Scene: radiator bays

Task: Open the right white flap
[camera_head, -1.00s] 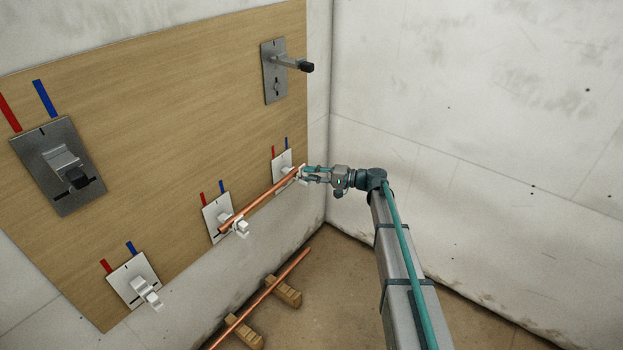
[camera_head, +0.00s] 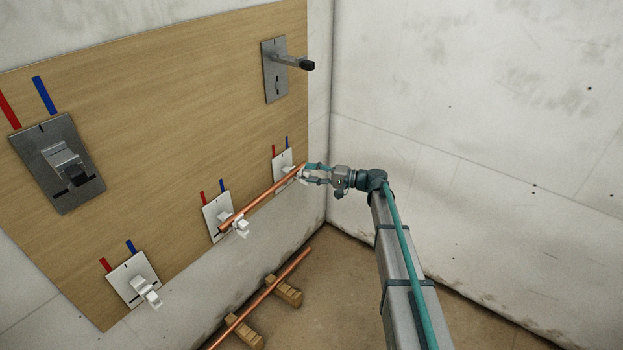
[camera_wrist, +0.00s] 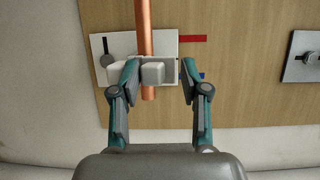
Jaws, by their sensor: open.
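The right white plate (camera_head: 279,160) is on the wooden board, with its white flap partly hidden behind my gripper (camera_head: 303,171) in the head view. A copper pipe (camera_head: 260,206) spans from the middle white fitting to this right one. In the wrist view, the pipe (camera_wrist: 146,30) runs down over the white plate (camera_wrist: 165,44) and its end shows past the white flap block (camera_wrist: 153,72). My gripper (camera_wrist: 158,68) is open, with one finger on each side of the pipe end and that block. Another white block (camera_wrist: 118,71) lies outside the left finger. Contact cannot be told.
The middle white fitting (camera_head: 212,222) and left white fitting (camera_head: 124,272) sit lower on the board. Grey metal fittings are at the left (camera_head: 41,179) and upper right (camera_head: 271,91). A second pipe (camera_head: 275,282) rests on wooden blocks on the floor. A bare wall stands at right.

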